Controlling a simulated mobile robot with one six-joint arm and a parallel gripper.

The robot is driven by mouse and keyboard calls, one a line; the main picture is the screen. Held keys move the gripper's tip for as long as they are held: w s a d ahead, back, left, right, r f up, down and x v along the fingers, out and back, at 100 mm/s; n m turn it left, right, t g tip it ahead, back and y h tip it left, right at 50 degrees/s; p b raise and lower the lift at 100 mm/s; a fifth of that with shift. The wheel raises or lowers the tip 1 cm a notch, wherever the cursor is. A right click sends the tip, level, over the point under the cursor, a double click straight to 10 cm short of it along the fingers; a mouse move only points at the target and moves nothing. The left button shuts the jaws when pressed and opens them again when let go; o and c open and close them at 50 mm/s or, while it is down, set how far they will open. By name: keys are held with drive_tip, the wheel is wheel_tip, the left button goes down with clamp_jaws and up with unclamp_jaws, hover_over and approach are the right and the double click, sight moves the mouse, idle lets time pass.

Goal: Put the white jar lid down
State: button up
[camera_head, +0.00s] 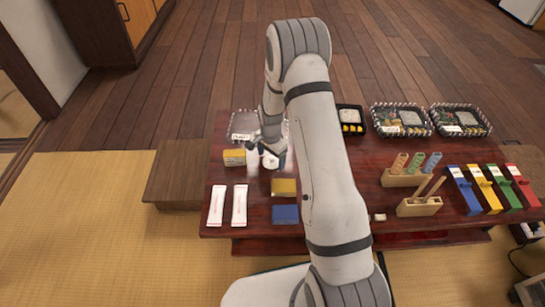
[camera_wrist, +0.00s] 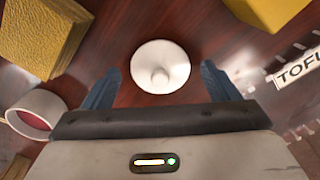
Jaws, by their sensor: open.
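The white jar lid (camera_wrist: 160,66) lies flat on the dark red table, knob facing up, in the wrist view. My gripper (camera_wrist: 160,85) is open, with one blue finger on each side of the lid and gaps between the fingers and its rim. In the head view my gripper (camera_head: 267,153) is low over the left part of the table, with a white round shape between its fingers that looks like the lid (camera_head: 270,162). A white jar (camera_wrist: 35,112), open with red contents, stands left of the left finger in the wrist view.
Yellow blocks (camera_head: 234,157) (camera_head: 284,187) and a blue block (camera_head: 286,214) lie near my gripper. A TOFU label (camera_wrist: 300,66) is at the right of the wrist view. White packets (camera_head: 216,205) lie at the front left. Bento trays (camera_head: 402,120) and wooden holders (camera_head: 419,206) stand farther right.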

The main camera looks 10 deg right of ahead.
sight(271, 158)
wheel_tip(271, 158, up, 12)
drive_tip(key=p, duration=0.5)
drive_tip(key=s+r+n, duration=0.5)
drive_tip(key=s+r, duration=0.7)
drive_tip(key=r, duration=0.4)
drive_tip(key=s+r+n, duration=0.3)
drive_tip(key=s, duration=0.5)
drive_tip(key=s+r+n+t, duration=0.1)
drive_tip(key=s+r+n, duration=0.2)
drive_tip(key=s, duration=0.5)
drive_tip(key=shift+s+d+r+b, duration=0.15)
drive_tip(key=shift+d+r+b, duration=0.15)
drive_tip(key=shift+r, duration=0.25)
wheel_tip(271, 158, up, 31)
drive_tip(key=t+p, duration=0.1)
drive_tip(key=p, duration=2.6)
drive_tip(key=shift+s+t+p, duration=0.15)
drive_tip(key=shift+t+p, duration=0.15)
drive_tip(key=shift+p, duration=0.1)
drive_tip(key=shift+f, duration=0.15)
